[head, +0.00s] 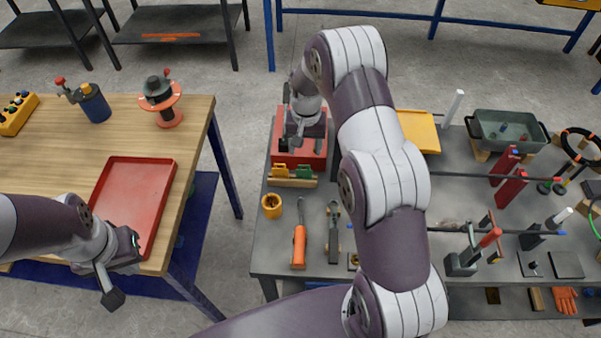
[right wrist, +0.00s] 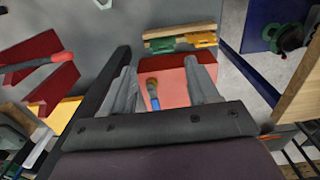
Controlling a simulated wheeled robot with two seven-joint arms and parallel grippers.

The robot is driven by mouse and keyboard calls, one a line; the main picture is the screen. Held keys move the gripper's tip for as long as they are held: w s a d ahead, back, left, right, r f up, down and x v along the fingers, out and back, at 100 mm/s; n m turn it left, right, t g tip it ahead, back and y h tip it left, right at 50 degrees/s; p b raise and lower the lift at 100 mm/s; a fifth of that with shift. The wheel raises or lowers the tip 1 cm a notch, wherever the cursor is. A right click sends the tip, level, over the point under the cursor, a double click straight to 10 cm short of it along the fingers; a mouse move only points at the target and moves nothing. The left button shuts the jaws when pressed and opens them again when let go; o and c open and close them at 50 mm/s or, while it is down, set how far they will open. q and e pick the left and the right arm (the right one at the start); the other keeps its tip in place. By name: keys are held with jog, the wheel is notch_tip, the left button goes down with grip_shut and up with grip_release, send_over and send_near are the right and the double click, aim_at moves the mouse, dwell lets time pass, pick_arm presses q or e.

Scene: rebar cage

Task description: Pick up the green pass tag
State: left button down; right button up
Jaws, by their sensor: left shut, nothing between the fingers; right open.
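The green pass tag (head: 303,171) sits on a small wooden rack (head: 293,183) at the near left of the grey bench, beside a yellow tag (head: 279,170). In the right wrist view the green tag (right wrist: 163,44) shows on the rack, beyond the fingertips. My right gripper (right wrist: 162,78) is open and empty, over the red box (right wrist: 178,88), apart from the tag. In the head view my right gripper (head: 297,138) is just behind the rack. My left gripper (head: 108,285) is shut and empty by the wooden table's near edge.
A red tray (head: 135,190) lies on the wooden table. On the grey bench, a yellow ring (head: 271,206) and an orange-handled tool (head: 299,246) lie in front of the rack. Red blocks (head: 508,177) and a grey bin (head: 508,130) stand to the right.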

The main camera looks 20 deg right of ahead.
aim_at(304, 171)
jog(key=shift+w+f, duration=0.15)
jog(key=shift+w, duration=0.25)
notch_tip(304, 171, down, 12)
jog(key=p, duration=0.4)
jog(key=shift+w+f+p, duration=0.1)
jog(key=shift+p, duration=0.3)
jog(key=shift+f, duration=0.15)
jog(key=c, duration=0.7)
